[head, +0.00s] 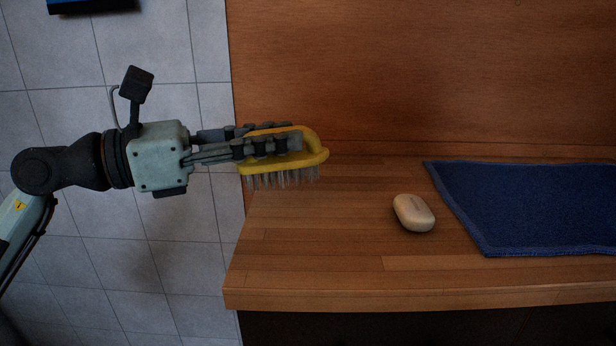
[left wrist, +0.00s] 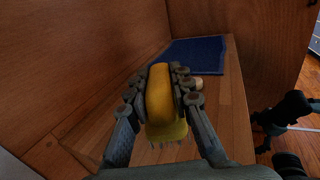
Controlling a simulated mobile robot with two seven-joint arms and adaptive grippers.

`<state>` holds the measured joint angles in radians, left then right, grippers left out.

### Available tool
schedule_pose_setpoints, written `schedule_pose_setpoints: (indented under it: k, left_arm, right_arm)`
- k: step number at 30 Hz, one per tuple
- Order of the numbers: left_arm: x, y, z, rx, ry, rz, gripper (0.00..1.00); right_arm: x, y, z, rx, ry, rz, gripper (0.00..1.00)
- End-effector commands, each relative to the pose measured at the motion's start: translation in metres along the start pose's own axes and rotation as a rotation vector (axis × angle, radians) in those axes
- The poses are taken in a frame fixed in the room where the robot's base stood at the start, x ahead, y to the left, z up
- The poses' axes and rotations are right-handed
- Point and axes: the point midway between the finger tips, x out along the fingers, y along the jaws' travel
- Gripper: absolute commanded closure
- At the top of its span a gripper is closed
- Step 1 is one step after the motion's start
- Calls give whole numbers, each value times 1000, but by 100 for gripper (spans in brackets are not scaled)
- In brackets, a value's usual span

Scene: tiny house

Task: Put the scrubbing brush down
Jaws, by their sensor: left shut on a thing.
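A yellow scrubbing brush (head: 314,153) with grey bristles pointing down is in the head view, over the left end of the wooden counter (head: 330,255). My left gripper (head: 296,142) comes in from the left and is shut on the brush's handle, with fingers on both sides of it. In the left wrist view the brush (left wrist: 159,92) sits between the two fingers of my left gripper (left wrist: 164,84). I cannot tell for sure whether the bristles touch the counter. My right gripper is not clearly in view.
A beige bar of soap (head: 413,213) lies on the counter to the right of the brush. A dark blue mat (head: 535,205) lies further right. A wooden panel (head: 420,75) stands behind the counter. Bare counter lies between the brush and the soap.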

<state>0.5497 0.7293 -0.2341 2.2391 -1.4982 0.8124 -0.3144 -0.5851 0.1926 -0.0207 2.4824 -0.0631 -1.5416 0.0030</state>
Motion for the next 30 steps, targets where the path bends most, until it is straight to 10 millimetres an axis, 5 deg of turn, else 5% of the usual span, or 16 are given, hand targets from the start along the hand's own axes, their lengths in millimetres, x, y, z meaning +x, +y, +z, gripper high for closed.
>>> schedule_pose_setpoints:
  k: [9,18,30]
  left_arm:
    - [44,6,-26,0,-2,1,100]
    - [46,7,-64,-2,0,1,100]
    - [46,7,-68,1,-1,1,100]
  right_arm:
    - [4,5,12,4,-55,9,0]
    - [1,1,1,0,-3,2,0]
    - [1,-2,-6,-2,23,-3,0]
